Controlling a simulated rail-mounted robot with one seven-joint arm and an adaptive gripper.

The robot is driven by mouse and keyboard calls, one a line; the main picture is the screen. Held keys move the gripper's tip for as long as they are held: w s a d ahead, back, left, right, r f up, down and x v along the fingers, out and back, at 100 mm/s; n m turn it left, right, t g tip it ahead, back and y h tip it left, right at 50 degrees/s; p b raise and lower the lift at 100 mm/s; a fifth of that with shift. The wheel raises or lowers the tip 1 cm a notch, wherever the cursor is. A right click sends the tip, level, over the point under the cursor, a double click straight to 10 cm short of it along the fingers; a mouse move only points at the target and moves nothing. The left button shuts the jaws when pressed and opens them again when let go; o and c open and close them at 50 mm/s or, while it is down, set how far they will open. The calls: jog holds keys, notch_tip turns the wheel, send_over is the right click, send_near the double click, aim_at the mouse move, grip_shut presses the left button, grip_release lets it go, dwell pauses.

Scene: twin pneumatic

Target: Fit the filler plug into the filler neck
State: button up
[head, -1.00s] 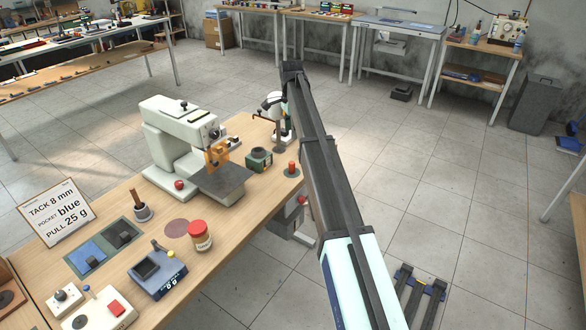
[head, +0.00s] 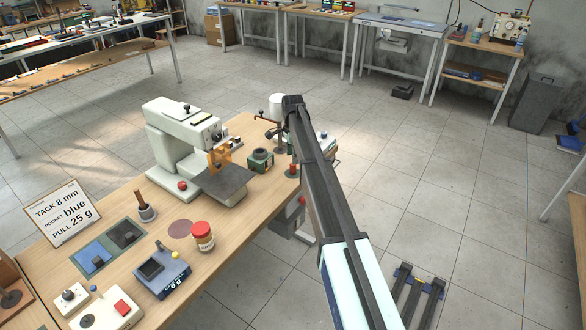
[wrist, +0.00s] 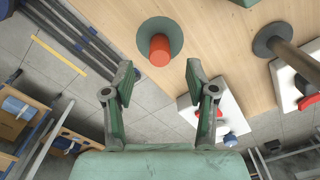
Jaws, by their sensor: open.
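A red cylinder, which looks like the filler plug (head: 292,169), stands on a dark round base at the bench's right edge in the head view. In the wrist view the same red cylinder (wrist: 159,49) rises from a dark green disc. My gripper (wrist: 160,88) is open and empty, its two fingers spread below the plug in the picture, not touching it. A green block with a dark round top (head: 260,157) stands left of the plug; it may carry the filler neck, but I cannot tell.
A dark post on a round base (wrist: 275,42) and a white block with a red part (wrist: 226,122) stand right of the plug. A sewing machine (head: 178,130) stands left of the green block. Floor lies beyond the bench edge.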

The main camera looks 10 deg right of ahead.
aim_at(293, 168)
jog(key=shift+d+f+p, duration=0.15)
jog(key=shift+f+p, duration=0.8)
jog(key=shift+f, duration=1.55)
grip_shut()
